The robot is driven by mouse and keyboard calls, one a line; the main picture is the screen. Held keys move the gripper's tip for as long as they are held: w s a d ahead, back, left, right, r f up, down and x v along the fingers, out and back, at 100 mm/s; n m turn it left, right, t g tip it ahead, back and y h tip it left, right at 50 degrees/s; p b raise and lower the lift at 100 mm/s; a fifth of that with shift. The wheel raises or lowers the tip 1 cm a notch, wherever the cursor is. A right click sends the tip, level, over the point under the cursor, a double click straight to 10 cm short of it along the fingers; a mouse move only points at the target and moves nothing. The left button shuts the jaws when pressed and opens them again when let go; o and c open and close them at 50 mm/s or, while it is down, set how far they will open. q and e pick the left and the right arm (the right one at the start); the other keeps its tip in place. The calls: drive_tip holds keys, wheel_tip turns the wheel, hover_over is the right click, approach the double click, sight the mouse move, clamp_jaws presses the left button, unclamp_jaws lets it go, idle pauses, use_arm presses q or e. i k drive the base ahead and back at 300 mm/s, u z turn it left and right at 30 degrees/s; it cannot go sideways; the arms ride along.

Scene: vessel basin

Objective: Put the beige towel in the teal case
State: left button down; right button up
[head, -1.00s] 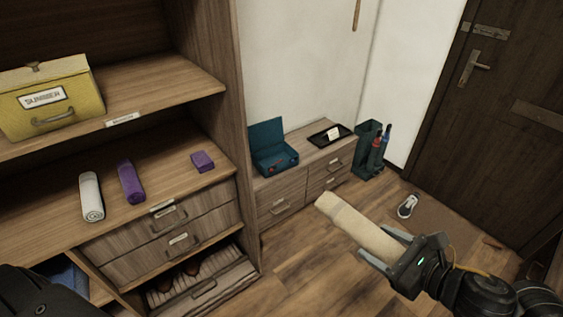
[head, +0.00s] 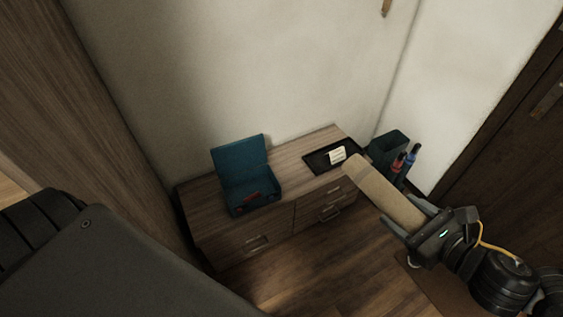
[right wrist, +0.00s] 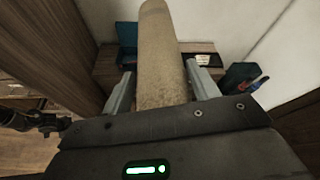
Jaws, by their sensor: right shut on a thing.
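The beige towel (head: 384,192) is a rolled cylinder held out in front of my right gripper (head: 409,222), which is shut on its near end. In the right wrist view the towel (right wrist: 161,60) stretches away between the two fingers (right wrist: 162,92). The teal case (head: 245,178) stands with its lid up on the low wooden cabinet, left of the towel and apart from it. Something red shows at its front edge. The case also shows in the right wrist view (right wrist: 127,42), partly hidden behind the towel. My left gripper is not in view.
The low cabinet (head: 293,158) has drawers and carries a black tray (head: 318,161) with a white card right of the case. A dark green bin (head: 388,147) with bottles stands at its right end. A tall wooden panel (head: 105,110) rises at the left.

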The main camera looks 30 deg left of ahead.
sight(251, 191)
drive_tip(key=i, duration=1.1)
drive_tip(key=u, duration=2.4)
